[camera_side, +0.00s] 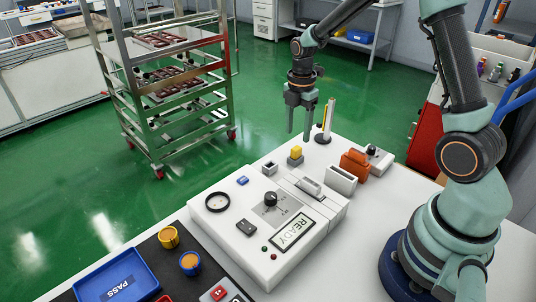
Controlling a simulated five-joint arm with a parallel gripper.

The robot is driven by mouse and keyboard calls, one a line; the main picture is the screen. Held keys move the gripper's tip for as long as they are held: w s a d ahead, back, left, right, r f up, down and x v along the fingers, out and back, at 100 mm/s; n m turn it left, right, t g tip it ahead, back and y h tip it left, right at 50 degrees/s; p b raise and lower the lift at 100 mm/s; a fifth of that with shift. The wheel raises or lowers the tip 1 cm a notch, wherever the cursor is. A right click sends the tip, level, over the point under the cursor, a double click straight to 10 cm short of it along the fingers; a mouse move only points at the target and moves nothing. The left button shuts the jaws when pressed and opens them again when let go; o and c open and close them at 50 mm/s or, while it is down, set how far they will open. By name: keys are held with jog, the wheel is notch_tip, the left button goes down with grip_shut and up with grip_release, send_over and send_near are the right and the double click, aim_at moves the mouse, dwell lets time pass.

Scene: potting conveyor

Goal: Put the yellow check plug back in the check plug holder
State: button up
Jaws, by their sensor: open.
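The yellow check plug (296,151) stands upright at the far end of the white table, just beyond the machine. It sits in or on a small grey block (295,161), which looks like the check plug holder; how deep it sits cannot be told. My gripper (298,136) points down above the plug, its two fingers apart with nothing between them. The fingertips appear a little above the plug and are not touching it.
A white machine (235,232) with a READY display fills the middle of the table. A small grey square socket (269,168) is left of the plug. A slim upright stand (327,120), an orange block (355,164) and a white slotted box (341,180) are to the right.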

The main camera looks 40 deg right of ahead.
aim_at(296, 148)
notch_tip(296, 148, up, 8)
dwell(0.5)
jog(key=s+a+r+m+t, duration=0.2)
jog(key=s+a+r+m, duration=0.2)
jog(key=m, duration=0.5)
jog(key=s+a+r+m+t, duration=0.3)
jog(key=s+a+r+m, duration=0.1)
jog(key=s+m, duration=0.5)
jog(key=shift+a+t, duration=0.3)
jog(key=shift+a, duration=0.2)
